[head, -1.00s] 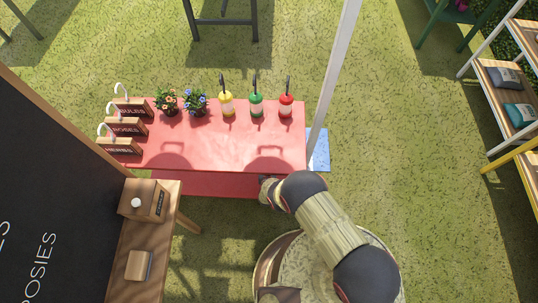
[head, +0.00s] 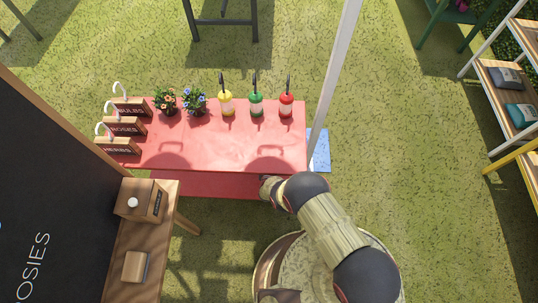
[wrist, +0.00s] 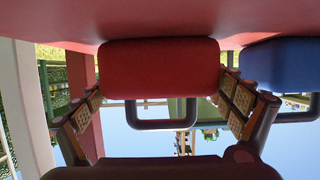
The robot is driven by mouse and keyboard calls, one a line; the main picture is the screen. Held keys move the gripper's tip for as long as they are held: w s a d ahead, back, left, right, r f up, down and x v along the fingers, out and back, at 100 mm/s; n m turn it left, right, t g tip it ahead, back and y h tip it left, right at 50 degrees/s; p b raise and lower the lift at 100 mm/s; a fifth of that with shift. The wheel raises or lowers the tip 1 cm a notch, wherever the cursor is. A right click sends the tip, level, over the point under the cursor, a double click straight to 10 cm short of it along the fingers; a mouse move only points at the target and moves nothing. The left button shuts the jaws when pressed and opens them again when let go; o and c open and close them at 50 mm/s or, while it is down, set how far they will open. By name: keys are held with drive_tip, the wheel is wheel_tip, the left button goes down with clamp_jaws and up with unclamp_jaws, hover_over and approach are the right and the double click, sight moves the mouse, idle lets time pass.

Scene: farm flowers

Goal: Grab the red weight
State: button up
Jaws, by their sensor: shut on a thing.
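The red weight (wrist: 160,68) is a rounded block with a dark loop handle (wrist: 160,120), in the middle of the wrist view. My gripper (wrist: 160,88) has one finger on each side of it and is shut on it. The weight appears against or very near a red surface (wrist: 180,20) along the top of this picture, which looks upside down. A blue weight (wrist: 282,65) with a similar handle is just to the right. In the head view, my gripper's end is tucked by the red stand's front edge, and the weights are hidden.
The red stand (head: 215,150) has wooden signs, two potted flowers and yellow, green and red bottles on top. A white pole (head: 332,85) rises at its right. A wooden table (head: 150,235) stands at lower left. Grass at right is open.

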drive_tip(key=c, duration=0.9)
drive_tip(key=shift+w+a+r, duration=0.1)
drive_tip(key=shift+w+r, duration=0.05)
drive_tip(key=shift+r, duration=0.05)
